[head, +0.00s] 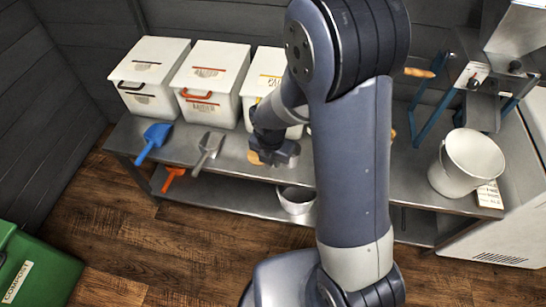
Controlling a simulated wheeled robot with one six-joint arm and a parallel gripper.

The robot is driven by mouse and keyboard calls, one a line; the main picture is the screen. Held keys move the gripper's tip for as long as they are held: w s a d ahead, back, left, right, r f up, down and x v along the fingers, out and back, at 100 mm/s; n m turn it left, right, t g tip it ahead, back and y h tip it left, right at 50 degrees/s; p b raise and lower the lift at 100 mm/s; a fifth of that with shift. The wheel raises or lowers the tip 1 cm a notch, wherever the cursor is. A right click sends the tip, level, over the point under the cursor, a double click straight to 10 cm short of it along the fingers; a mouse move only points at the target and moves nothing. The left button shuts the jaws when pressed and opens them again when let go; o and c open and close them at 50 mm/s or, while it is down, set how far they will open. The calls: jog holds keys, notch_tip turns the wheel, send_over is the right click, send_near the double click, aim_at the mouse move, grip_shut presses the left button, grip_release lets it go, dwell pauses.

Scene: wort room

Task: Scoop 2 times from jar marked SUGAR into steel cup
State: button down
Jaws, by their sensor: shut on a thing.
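My gripper (274,155) is over the front part of the steel bench, in front of the third white container. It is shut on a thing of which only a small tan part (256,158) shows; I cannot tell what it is. Three white lidded containers (148,75), (208,82), (258,88) stand in a row at the back left. Their labels are too small to read, so I cannot tell which says SUGAR.
A blue scoop (155,138) and a grey scoop (208,148) lie left on the bench (232,168). An orange scoop (172,178) is below. A white bucket (450,176) and a blue-framed machine (425,105) stand right. A green bin (50,262) marked COMPOST is front left.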

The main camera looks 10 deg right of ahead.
jog(key=shift+w+d+r+p, duration=0.1)
jog(key=shift+r+p, duration=0.2)
jog(key=shift+p, duration=0.25)
jog(key=p, duration=0.1)
jog(key=w+r+g+y+p, duration=0.1)
jog(key=p, duration=0.1)
jog(key=shift+d+r+g, duration=0.1)
jog(key=shift+d+g, duration=0.2)
jog(key=shift+d, duration=0.05)
jog(key=w+r+g+p, duration=0.1)
jog(key=d+r+g+y+p, duration=0.1)
jog(key=p, duration=0.1)
jog(key=shift+w, duration=0.35)
jog(key=shift+w+d+r+g+y+p, duration=0.25)
jog(key=shift+w+d+g+y, duration=0.1)
jog(key=shift+w+g, duration=0.1)
jog(key=shift+w+d+r+g+y+p, duration=0.1)
jog(key=shift+w+d+r+g+y, duration=0.15)
jog(key=shift+w+g, duration=0.2)
jog(key=shift+w+d+r+g+y+p, duration=0.2)
jog(key=shift+w+d+r+g+y, duration=0.05)
jog(key=shift+w+g+y, duration=0.2)
